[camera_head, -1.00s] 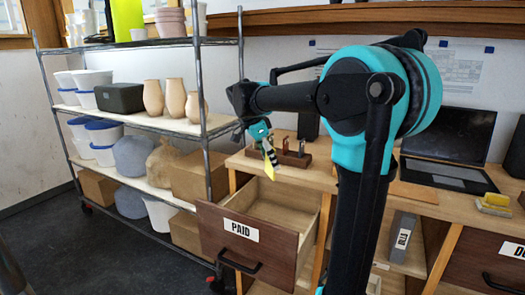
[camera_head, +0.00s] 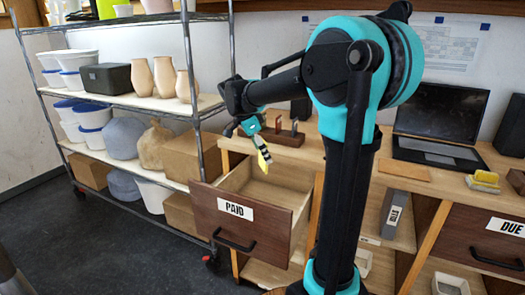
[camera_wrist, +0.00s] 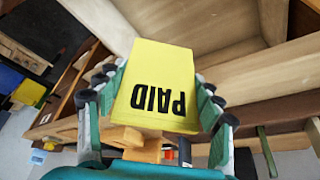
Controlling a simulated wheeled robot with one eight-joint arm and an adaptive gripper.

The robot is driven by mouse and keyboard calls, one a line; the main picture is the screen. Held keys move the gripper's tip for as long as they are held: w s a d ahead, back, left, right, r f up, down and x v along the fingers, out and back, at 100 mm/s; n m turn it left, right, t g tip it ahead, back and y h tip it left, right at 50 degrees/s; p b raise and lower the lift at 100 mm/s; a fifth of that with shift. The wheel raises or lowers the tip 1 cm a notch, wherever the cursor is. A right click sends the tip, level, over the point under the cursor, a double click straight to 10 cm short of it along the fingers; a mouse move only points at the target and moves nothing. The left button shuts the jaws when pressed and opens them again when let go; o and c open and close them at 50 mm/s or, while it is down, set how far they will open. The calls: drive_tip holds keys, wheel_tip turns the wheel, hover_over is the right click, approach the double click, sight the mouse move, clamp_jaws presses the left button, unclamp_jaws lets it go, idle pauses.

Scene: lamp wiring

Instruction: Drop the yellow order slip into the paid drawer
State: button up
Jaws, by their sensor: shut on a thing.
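The yellow order slip (camera_head: 264,159), printed PAID, is held in my gripper (camera_head: 256,138). In the wrist view the slip (camera_wrist: 158,88) sits between the two fingers of my gripper (camera_wrist: 155,100), with its far end projecting past them. The paid drawer (camera_head: 238,222), with a dark wood front, a white PAID label and a black handle, is pulled open. The slip hangs above the drawer's opening, toward its back part. The wrist view shows pale wooden boards beyond the slip. The drawer's floor is partly hidden behind its front.
A wire shelf (camera_head: 188,105) with tubs and vases stands close on the left. On the desk are a small wooden holder (camera_head: 284,137), a laptop (camera_head: 436,127) and a yellow sponge-like block (camera_head: 484,178). A DUE drawer (camera_head: 490,240) is at the right.

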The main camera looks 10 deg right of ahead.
drive_tip(key=o, duration=1)
drive_tip(key=shift+r, duration=0.1)
drive_tip(key=v, duration=1.1)
drive_tip(key=shift+a+r, duration=0.1)
drive_tip(key=shift+r, duration=0.3)
